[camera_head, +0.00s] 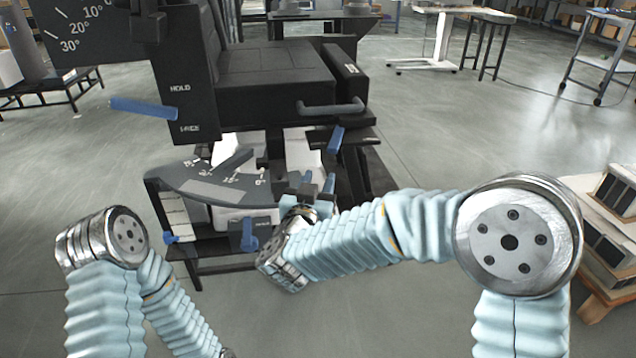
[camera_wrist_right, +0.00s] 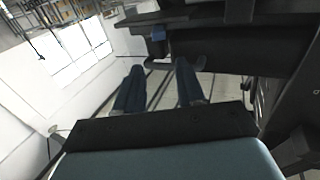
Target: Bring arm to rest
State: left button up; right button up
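My right arm (camera_head: 380,232) reaches from the right side toward the black machine. Its right gripper (camera_head: 311,187) is in front of the machine, right of the angle-scale plate (camera_head: 208,183). In the right wrist view the two fingers of the right gripper (camera_wrist_right: 160,78) are apart, with nothing between them. My left arm (camera_head: 112,285) is folded low at the left. The left gripper is out of view or too cut off at the bottom edge to make out.
A pallet with boxes (camera_head: 606,255) stands at the right. Open floor (camera_head: 440,120) lies behind and right of the machine.

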dwell(0.3)
jog(key=s+d+f+n+g+y+p, duration=0.1)
jog(key=d+f+g+y, duration=0.2)
jog(key=f, duration=1)
jog(key=s+d+f+n+g+y+p, duration=0.1)
jog(key=d+f+g+y, duration=0.25)
jog(key=f, duration=0.95)
jog(key=s+d+f+g+y, duration=0.1)
jog(key=s+f+g, duration=0.4)
jog(key=s, duration=0.6)
jog(key=s+d+f+m+g+y, duration=0.1)
jog(key=s+d+f+g, duration=0.2)
jog(key=s+f, duration=0.7)
jog(key=shift+s+d+f+g, duration=0.25)
jog(key=shift+s+d+g, duration=0.1)
jog(key=shift+s+g, duration=0.8)
jog(key=shift+a, duration=0.15)
